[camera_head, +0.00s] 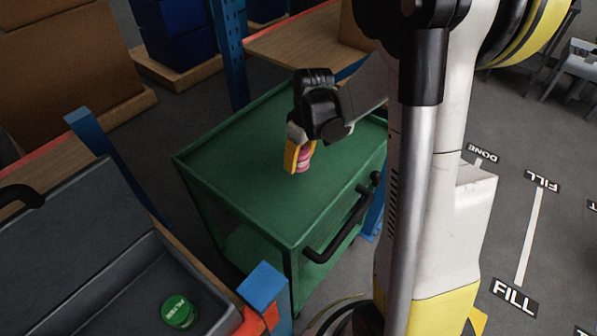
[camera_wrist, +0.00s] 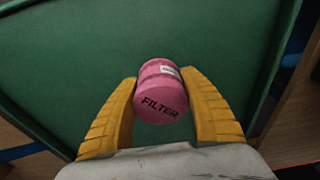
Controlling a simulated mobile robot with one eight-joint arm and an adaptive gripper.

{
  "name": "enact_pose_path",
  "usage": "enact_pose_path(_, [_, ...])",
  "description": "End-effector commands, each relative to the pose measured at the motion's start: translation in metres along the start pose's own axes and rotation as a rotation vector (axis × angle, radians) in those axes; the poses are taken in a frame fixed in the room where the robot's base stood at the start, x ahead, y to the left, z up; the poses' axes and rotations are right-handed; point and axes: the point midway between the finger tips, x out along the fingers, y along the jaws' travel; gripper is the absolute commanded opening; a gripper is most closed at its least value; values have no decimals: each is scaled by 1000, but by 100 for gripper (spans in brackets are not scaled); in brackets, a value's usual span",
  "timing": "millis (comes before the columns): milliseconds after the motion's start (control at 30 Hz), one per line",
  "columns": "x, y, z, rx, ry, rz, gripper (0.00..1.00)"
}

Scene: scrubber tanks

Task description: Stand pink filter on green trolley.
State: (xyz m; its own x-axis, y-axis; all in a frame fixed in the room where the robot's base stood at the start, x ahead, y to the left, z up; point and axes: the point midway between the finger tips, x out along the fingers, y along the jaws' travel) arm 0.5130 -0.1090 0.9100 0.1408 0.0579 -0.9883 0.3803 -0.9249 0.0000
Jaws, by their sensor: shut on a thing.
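The pink filter (camera_wrist: 161,92) is a short cylinder with a white label and the word FILTER on its end. My gripper (camera_head: 299,160) has its yellow fingers on both sides of the filter, and it is shut on it. In the head view the filter (camera_head: 305,158) shows partly behind a finger, over the top of the green trolley (camera_head: 258,205). The trolley top also fills most of the wrist view (camera_wrist: 60,65). I cannot tell whether the filter touches the trolley top.
The trolley top is otherwise bare, with a raised rim and a black handle (camera_head: 340,228) at its front right. A grey bin (camera_head: 85,250) holding a green-lidded item (camera_head: 179,311) stands at the left. A blue rack post (camera_head: 231,55) rises behind the trolley.

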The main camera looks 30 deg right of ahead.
Motion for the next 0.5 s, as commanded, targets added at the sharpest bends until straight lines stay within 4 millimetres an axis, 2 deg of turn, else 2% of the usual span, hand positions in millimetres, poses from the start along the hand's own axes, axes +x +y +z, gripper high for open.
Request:
enact_pose_path(133, [11,-1,-1,1,0,0,23])
enact_pose_path(333, [41,-1,4,1,0,0,23])
enact_pose_path(500, [41,-1,4,1,0,0,23])
